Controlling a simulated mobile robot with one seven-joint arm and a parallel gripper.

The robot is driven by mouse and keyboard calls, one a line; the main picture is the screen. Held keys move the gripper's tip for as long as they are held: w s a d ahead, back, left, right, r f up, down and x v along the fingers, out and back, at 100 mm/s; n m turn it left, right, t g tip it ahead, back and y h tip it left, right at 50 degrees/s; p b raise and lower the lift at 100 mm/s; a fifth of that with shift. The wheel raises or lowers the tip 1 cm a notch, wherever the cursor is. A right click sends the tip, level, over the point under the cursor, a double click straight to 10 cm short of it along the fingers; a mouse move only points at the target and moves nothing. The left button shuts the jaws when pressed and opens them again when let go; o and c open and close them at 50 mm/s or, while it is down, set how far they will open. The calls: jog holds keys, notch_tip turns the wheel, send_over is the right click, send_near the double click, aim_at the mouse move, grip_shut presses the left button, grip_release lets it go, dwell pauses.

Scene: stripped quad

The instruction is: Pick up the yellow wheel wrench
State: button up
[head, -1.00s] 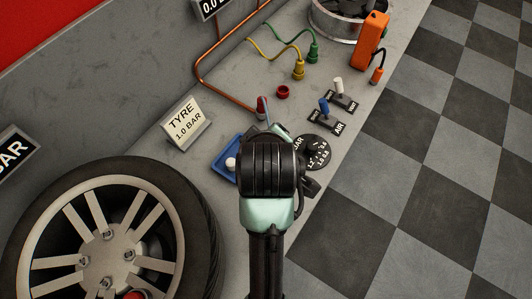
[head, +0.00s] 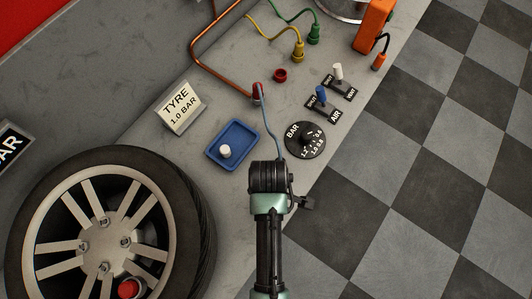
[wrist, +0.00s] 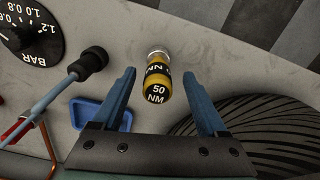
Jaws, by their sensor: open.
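The yellow wheel wrench (wrist: 157,73) shows in the wrist view as a short yellow cylinder with a black "50 NM" band and a silvery far end. My gripper (wrist: 159,77) is open, with one blue finger on each side of the wrench in the picture. Gaps show between the fingers and the wrench, and I see no contact. How far the wrench is below the fingertips is hard to tell. In the head view the wrench is not visible, and my arm covers part of the bench there.
A blue tray (head: 250,140) with a white knob (head: 224,151), a BAR dial (head: 306,140) and a pale hose (head: 267,122) lie near my arm. In the wrist view the hose's black end (wrist: 88,64) is left of the fingers.

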jog(key=shift+w+a+f, duration=0.1)
jog(key=shift+f, duration=1.05)
jog(key=shift+w+a+f, duration=0.1)
jog(key=shift+f, duration=1)
jog(key=shift+c, duration=0.2)
grip_shut()
